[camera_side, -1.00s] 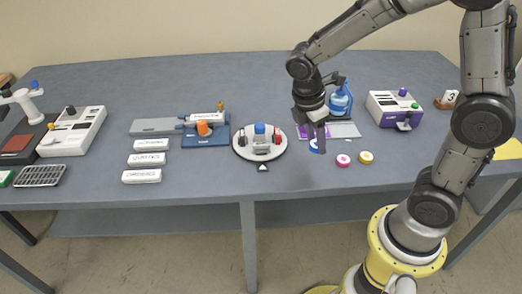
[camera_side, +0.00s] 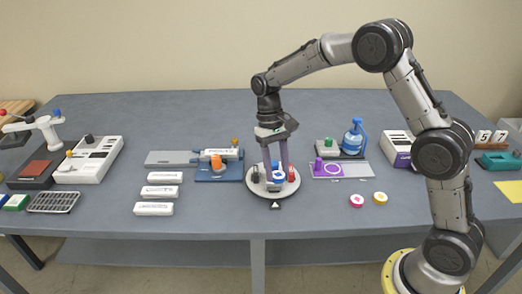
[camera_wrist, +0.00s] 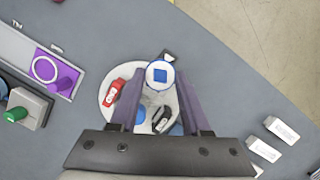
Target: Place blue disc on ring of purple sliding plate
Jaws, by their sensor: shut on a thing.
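The blue disc (camera_wrist: 159,74), with a white top bearing a blue square, sits between the fingertips of my gripper (camera_wrist: 158,100). In the side view my gripper (camera_side: 277,172) points down at the round white turntable, shut on the blue disc (camera_side: 278,178). I cannot tell how high the disc is above the turntable. The purple sliding plate (camera_side: 345,175) is to the right of my gripper, with a pale ring and an upright purple knob (camera_side: 318,165). In the wrist view the purple plate (camera_wrist: 38,62) is at the left, its ring empty.
The white turntable (camera_side: 252,190) carries red, black and blue parts. A pink disc (camera_side: 357,201) and a yellow disc (camera_side: 380,198) lie in front of the purple plate. A blue bottle-like part (camera_side: 353,138) stands behind it. White labelled blocks (camera_side: 160,191) lie at left.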

